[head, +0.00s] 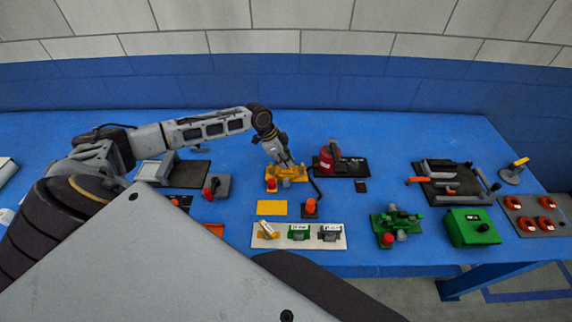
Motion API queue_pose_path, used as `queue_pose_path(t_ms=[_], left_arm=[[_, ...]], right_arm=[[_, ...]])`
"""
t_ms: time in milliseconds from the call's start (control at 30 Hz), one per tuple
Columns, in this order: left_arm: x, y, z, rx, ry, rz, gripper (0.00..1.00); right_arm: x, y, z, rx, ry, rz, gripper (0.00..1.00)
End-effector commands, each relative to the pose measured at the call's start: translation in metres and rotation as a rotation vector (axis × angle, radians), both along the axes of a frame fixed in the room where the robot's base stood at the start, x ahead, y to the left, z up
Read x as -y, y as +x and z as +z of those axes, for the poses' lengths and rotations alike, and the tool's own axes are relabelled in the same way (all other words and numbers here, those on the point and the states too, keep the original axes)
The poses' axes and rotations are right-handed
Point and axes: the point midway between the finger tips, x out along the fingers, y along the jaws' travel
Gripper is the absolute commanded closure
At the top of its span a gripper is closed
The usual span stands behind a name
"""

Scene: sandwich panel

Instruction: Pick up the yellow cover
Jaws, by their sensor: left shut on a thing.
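My left gripper (287,166) reaches down from above at the middle of the table. Its fingers are shut on a yellow piece with red parts (290,176), which I take to be the yellow cover. The piece is small in view, and I cannot tell whether it touches the table. A flat yellow plate (272,208) lies on the table just in front of it. My right gripper is not in view.
A red device on a black base (352,168) stands close to the right of the gripper. A small orange-red button unit (311,209) with a cable is in front. A white board (337,243) with several small parts lies nearer. A green box (471,228) stands right on the blue table (370,134).

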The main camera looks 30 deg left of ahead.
Motion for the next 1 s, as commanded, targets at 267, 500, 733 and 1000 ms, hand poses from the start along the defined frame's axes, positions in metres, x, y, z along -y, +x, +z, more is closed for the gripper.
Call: queue_pose_path(t_ms=[267, 500, 733, 1000], left_arm=[[0.0, 0.001, 0.015, 0.002, 0.0, -0.001, 1.0], [0.0, 0.001, 0.047, 0.004, -0.001, 0.0, 1.0], [0.0, 0.001, 0.08, 0.004, 0.0, 0.0, 1.0], [0.0, 0.001, 0.099, 0.002, 0.0, -0.001, 1.0]], right_arm=[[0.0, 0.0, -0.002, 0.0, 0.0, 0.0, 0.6], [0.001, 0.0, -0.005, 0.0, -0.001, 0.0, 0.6], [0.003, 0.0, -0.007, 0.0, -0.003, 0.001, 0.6], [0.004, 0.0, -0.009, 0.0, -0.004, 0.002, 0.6]])
